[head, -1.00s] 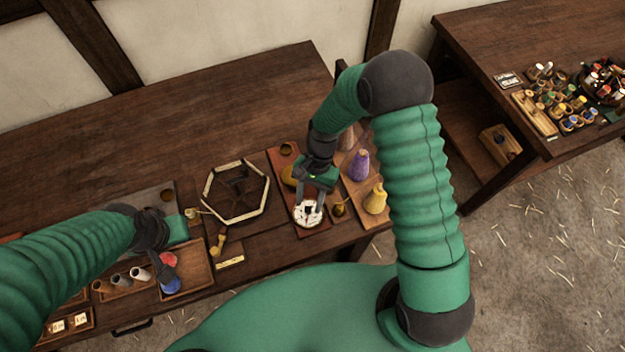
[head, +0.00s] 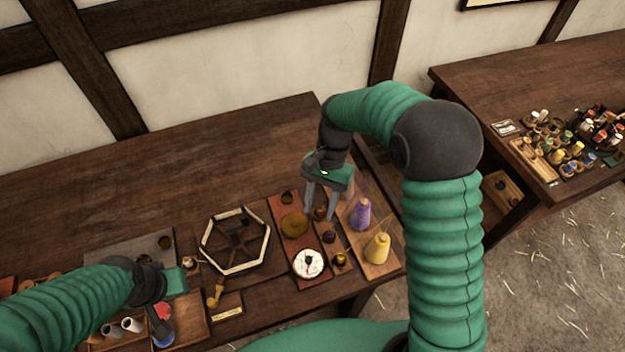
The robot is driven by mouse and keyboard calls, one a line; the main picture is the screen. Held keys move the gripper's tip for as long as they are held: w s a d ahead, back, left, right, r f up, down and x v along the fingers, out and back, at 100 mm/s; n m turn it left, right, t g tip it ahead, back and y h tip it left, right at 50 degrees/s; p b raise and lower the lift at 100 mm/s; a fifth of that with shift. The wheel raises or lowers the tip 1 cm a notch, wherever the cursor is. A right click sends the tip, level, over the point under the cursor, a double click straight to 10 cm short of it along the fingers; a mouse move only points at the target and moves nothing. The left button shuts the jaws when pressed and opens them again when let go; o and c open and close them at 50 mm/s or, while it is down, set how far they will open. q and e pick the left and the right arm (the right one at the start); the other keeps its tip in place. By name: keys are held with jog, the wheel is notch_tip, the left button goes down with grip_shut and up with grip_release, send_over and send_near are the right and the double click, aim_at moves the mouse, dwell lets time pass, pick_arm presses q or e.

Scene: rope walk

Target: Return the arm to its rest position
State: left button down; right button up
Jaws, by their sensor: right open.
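My right arm reaches over the table from the right. Its gripper (head: 320,215) is open, pointing down above the reddish board (head: 279,212), with nothing seen between its fingers. A white round disc with a dark centre (head: 308,263) lies on that board, apart from the gripper. My left gripper (head: 160,325) is low at the left, over a wooden tray (head: 192,333), close to a red and a blue item; whether it is open or shut is unclear.
A hexagonal frame (head: 268,243) stands left of the board. Purple (head: 360,214) and yellow (head: 377,248) cones stand on a wooden board right of the gripper. The back of the table (head: 180,170) is clear. A second table (head: 540,90) holds several small spools.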

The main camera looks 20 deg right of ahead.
jog(key=s+d+n+t+h, duration=0.3)
jog(key=s+n+t, duration=0.3)
jog(key=s+n, duration=0.2)
jog(key=shift+s+d, duration=0.45)
jog(key=shift+s, duration=0.25)
jog(key=shift+s, duration=0.25)
jog(key=shift+w, duration=0.15)
